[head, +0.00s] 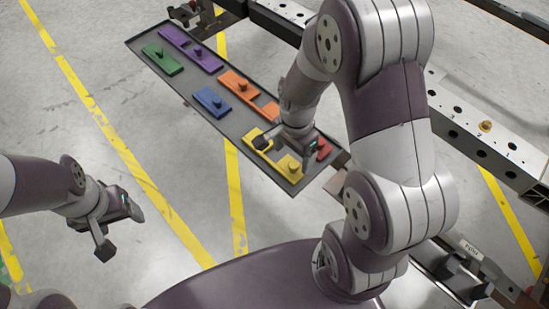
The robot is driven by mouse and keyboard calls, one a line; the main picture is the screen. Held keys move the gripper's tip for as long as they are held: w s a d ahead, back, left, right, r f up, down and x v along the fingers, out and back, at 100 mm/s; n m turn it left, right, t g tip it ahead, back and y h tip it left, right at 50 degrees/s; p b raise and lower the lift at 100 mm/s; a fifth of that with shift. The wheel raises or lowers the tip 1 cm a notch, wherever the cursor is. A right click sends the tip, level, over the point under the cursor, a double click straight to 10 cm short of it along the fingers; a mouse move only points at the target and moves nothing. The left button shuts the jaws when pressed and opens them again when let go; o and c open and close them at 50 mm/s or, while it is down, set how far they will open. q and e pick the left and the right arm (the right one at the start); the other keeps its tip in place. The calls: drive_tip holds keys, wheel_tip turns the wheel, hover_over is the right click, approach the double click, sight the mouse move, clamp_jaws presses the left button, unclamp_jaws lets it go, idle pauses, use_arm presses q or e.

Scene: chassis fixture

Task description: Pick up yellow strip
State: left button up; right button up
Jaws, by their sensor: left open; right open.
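The yellow strip (272,155) lies near the right end of a dark tray (228,126), with a round knob on its top. My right gripper (287,152) is open over the yellow strip. One finger is near the strip's far-left end and the other near its right side. The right gripper and wrist hide part of the strip, and I cannot tell whether the fingers touch it. My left gripper (120,231) is open and empty over the floor at the left, well away from the tray.
The tray also holds purple strips (203,57), a green strip (162,59), a blue strip (212,102), an orange strip (239,84) and a red piece (324,149) close to the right gripper. A pale perforated beam (468,122) runs along the right.

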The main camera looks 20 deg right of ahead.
sight(291, 162)
drive_tip(key=f, duration=0.1)
drive_tip(key=f+b, duration=0.1)
drive_tip(key=f, duration=0.1)
drive_tip(key=f+b, duration=0.1)
drive_tip(key=f, duration=0.1)
drive_tip(key=shift+a+f, duration=0.1)
drive_tip(key=shift+a, duration=0.15)
drive_tip(key=shift+c, duration=0.6)
drive_tip(key=c, duration=0.7)
drive_tip(key=shift+r, duration=0.25)
